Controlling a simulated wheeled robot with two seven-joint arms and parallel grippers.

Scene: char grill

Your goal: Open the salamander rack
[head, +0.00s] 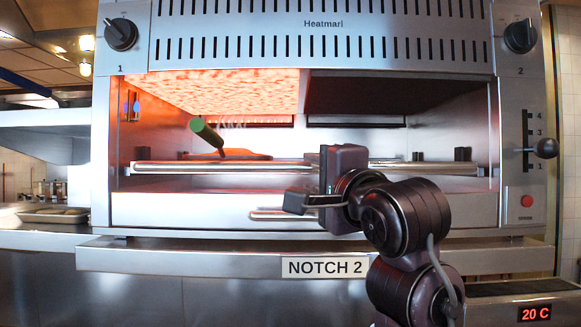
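The salamander (320,45) is a steel grill box with an open front facing me. Its rack shows as a long steel front bar (230,167) across the opening, partly hidden behind my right gripper. Below the bar is a steel front panel (180,208) with a short horizontal handle (268,215). My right gripper (300,202) is in front of the rack, right of centre, its dark fingers pointing left just above the handle's right part. I cannot tell whether it touches the handle or how far its fingers are apart. My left gripper is not in view.
The left burner (230,90) glows orange; the right one (370,92) is dark. A black-knobbed lever (545,148) stands beside a 1–4 scale. A "NOTCH 2" label (325,267) is on the lower ledge.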

